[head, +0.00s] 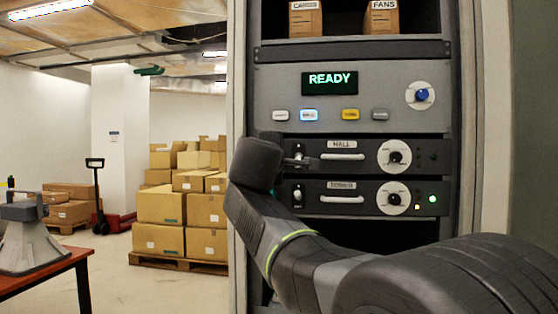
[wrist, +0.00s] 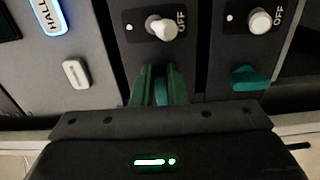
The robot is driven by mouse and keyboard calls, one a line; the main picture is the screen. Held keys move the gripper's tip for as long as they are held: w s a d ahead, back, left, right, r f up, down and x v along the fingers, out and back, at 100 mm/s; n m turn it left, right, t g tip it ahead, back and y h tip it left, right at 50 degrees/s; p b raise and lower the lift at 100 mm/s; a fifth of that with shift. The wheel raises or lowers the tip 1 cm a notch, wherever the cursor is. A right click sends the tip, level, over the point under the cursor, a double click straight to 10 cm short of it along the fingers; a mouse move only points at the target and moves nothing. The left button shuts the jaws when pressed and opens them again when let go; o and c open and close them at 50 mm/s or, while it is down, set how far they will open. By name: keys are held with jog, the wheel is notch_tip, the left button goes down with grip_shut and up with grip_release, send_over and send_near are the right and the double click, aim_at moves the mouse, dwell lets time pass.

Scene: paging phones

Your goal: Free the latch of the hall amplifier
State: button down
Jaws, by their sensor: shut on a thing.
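The hall amplifier (head: 368,156) is a dark rack unit with a HALL label (head: 346,144), a handle and a round dial. Its teal latch (wrist: 161,92) shows in the wrist view, between the green fingers of my gripper (wrist: 161,84). The fingers are closed on this latch and hide its sides. In the head view my gripper (head: 300,161) reaches the left end of the hall amplifier. Beside the latch is the amplifier's pale toggle switch (wrist: 161,28), marked OFF. I cannot tell whether the latch is turned.
A similar amplifier (head: 368,199) sits directly below with a lit green lamp; its teal latch (wrist: 248,78) and switch (wrist: 260,22) are close by. A panel above has a READY display (head: 329,82) and buttons, the HALL one (head: 309,114) glowing blue.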

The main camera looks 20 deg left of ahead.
jog(key=c, duration=1.4)
grip_release()
jog(key=shift+c, duration=0.2)
jog(key=v, duration=1.3)
jog(key=shift+s, duration=0.4)
jog(key=shift+w+f, duration=0.1)
jog(key=shift+w, duration=0.05)
jog(key=x, duration=1.3)
jog(key=shift+w, duration=0.3)
jog(key=shift+s, duration=0.1)
